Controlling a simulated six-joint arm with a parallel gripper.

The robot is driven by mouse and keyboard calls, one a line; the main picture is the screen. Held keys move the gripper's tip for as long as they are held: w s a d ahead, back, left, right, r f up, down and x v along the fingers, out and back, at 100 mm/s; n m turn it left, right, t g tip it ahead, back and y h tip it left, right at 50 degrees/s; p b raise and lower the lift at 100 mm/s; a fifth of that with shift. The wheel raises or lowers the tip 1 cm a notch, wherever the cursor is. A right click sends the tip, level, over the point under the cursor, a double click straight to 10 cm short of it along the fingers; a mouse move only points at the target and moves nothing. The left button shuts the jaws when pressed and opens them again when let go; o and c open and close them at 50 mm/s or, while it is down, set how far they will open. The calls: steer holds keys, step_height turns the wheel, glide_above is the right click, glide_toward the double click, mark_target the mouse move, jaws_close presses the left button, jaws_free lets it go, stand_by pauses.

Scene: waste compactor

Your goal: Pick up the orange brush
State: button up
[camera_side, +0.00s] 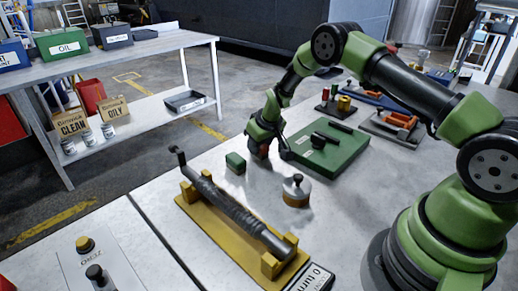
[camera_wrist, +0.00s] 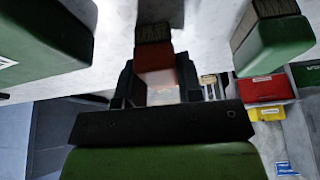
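The orange brush (camera_wrist: 155,77) is a red-orange block with brown-grey bristles, seen between the two dark fingers of my gripper (camera_wrist: 156,85) in the wrist view. In the side view my gripper (camera_side: 269,150) is low over the light table, and only a small reddish part of the brush (camera_side: 260,152) shows beneath it. The fingers lie close along both sides of the brush; whether they press on it I cannot tell. My gripper hides much of the brush in the side view.
A green block-shaped brush (camera_side: 235,163) stands just left of my gripper; it also shows in the wrist view (camera_wrist: 272,45). A green case (camera_side: 335,160) lies close on the right. A round knobbed pot (camera_side: 296,190) and a yellow fixture with a dark roller (camera_side: 228,205) lie nearer the camera.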

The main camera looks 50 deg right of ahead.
step_height(320, 180, up, 10)
steer(key=shift+r, duration=0.1)
stand_by(0.5)
